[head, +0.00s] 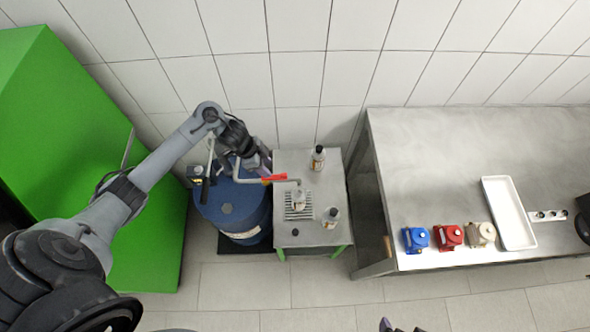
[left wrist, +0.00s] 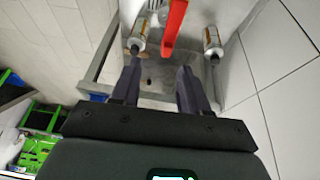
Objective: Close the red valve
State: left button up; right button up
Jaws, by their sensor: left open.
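The red valve handle (head: 274,178) is a short red lever on a pipe above the blue drum and the small steel table. It also shows in the left wrist view (left wrist: 174,22), beyond my fingertips and slightly right of centre. My left gripper (head: 265,163) is close to the handle, just behind and left of it in the head view. In the left wrist view its two fingers (left wrist: 156,76) are apart with nothing between them. A small part of my right gripper (head: 388,326) shows at the bottom edge; its jaws are mostly cut off.
A blue drum (head: 232,207) stands left of the small steel table (head: 318,240), which carries several bottles. A green cabinet (head: 60,130) stands at the left. The long steel bench (head: 450,150) holds blue, red and beige pumps and a white tray (head: 509,212).

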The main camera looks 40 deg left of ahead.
aim_at(283, 174)
pick_arm(q)
jog(key=x, duration=0.3)
jog(key=w+x, duration=0.1)
jog(key=x, duration=0.2)
jog(key=w+x, duration=0.1)
jog(key=x, duration=0.2)
jog(key=shift+f+b, duration=0.15)
jog(key=shift+b, duration=0.2)
jog(key=shift+c, duration=0.4)
grip_shut()
